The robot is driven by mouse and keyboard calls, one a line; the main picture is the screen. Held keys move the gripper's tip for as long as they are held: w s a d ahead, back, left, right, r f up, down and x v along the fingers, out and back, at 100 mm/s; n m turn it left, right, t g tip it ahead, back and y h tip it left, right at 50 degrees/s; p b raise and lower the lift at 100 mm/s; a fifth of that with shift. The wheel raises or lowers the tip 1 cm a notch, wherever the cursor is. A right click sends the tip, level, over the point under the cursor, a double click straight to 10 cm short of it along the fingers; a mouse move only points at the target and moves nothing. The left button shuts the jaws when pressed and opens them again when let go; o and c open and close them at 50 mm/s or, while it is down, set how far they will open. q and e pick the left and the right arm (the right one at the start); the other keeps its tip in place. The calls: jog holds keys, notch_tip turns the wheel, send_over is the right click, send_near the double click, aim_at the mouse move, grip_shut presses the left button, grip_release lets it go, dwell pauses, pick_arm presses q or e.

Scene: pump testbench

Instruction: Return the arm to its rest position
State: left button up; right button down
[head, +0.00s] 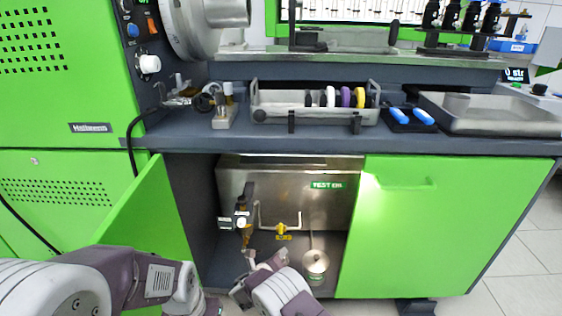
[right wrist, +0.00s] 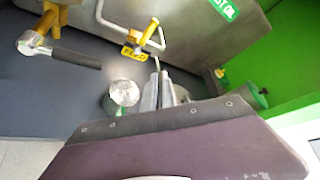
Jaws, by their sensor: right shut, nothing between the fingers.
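My right gripper (head: 264,262) is low in front of the open cabinet under the bench. In the right wrist view its fingers (right wrist: 160,88) are together with nothing between them. They are close to a round silver-topped can (right wrist: 124,93), which also shows on the cabinet floor in the head view (head: 315,262). I cannot tell whether they touch it. My left arm (head: 100,285) comes in at the lower left; its gripper is not seen.
The steel oil tank (head: 285,180) has a yellow valve (head: 282,228) and a black-handled valve (head: 242,215). The green left door (head: 145,220) stands open; the right door (head: 430,220) is shut. The bench holds a ring tray (head: 290,112), blue-handled tools (head: 424,116) and a steel basin (head: 490,122).

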jog(key=s+d+r+m+g+p, duration=0.2)
jog(key=s+d+r+m+g, duration=0.4)
jog(key=d+m, duration=0.3)
jog(key=s+d+r+m+g+p, duration=0.2)
jog(key=s+d+r+m+g, duration=0.25)
jog(key=s+d+m, duration=0.45)
jog(key=s+r+m+y+p, duration=0.3)
jog(key=s+r+m, duration=0.4)
jog(key=m, duration=0.5)
jog(key=s+r+m+y+p, duration=0.25)
jog(key=s+r+m, duration=0.25)
jog(key=s+m, duration=0.55)
notch_tip(320, 180, up, 36)
jog(key=w+p, duration=0.1)
jog(key=p, duration=3.5)
jog(key=shift+r+g+y, duration=0.2)
jog(key=shift+g+y, duration=0.15)
